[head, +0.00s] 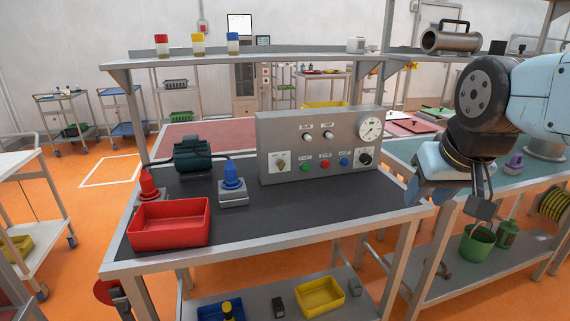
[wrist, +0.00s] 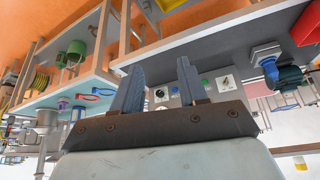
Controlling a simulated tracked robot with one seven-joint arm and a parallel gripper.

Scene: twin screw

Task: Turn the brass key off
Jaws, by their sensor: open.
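The brass key (head: 281,162) sits on a white plate at the left end of the grey control panel (head: 290,140), which stands on the dark bench top. The key looks roughly upright in the head view; its exact angle is too small to tell. It also appears small in the wrist view (wrist: 225,83), just right of my right finger. My gripper (head: 428,192) is open and empty, held beyond the panel's right end, well apart from the key. In the wrist view my two fingers (wrist: 159,68) spread apart toward the panel.
A black knob (head: 365,157) is at the panel's right end. Green, red and blue buttons, two upper knobs and a gauge (head: 370,129) share the panel. A blue connector (head: 233,184), a red tray (head: 168,223) and a dark green motor (head: 195,153) stand left. The bench before the panel is clear.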

